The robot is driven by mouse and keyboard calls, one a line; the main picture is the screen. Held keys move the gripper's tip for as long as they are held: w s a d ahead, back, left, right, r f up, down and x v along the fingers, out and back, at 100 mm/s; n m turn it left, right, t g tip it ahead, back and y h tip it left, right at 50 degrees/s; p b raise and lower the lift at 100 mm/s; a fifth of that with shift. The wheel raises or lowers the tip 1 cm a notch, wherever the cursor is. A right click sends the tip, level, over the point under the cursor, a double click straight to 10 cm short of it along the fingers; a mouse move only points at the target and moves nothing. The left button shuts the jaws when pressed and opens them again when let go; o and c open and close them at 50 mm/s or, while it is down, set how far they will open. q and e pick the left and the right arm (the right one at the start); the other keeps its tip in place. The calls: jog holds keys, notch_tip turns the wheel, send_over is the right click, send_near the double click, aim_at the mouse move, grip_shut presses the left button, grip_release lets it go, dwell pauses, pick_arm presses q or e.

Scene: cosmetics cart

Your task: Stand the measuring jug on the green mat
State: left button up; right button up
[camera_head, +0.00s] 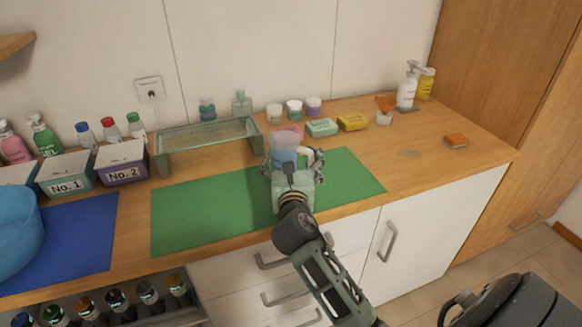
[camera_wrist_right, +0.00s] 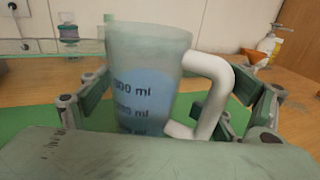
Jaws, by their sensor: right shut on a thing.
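The measuring jug (camera_head: 283,155) is translucent with blue contents, ml marks and a white handle. It is over the far part of the green mat (camera_head: 200,210), right of its middle. My right gripper (camera_head: 292,172) is shut on the jug. In the right wrist view the jug (camera_wrist_right: 150,75) looks upright between the fingers, with its handle to the right. Its base is hidden by my gripper, so I cannot tell whether it touches the mat. My left gripper is not in view.
A glass shelf (camera_head: 210,135) stands behind the mat. Soap boxes (camera_head: 322,127), small jars and pump bottles (camera_head: 407,88) stand at the back right. Bins No. 1 and No. 2 (camera_head: 122,165) and a blue mat (camera_head: 75,235) are left. The mat's left half is clear.

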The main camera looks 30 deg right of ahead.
jog(key=shift+f, duration=1.2)
jog(key=shift+f, duration=0.15)
jog(key=o, duration=1.5)
jog(key=shift+s, duration=0.1)
jog(key=b+v, duration=0.1)
jog(key=v, duration=1.1)
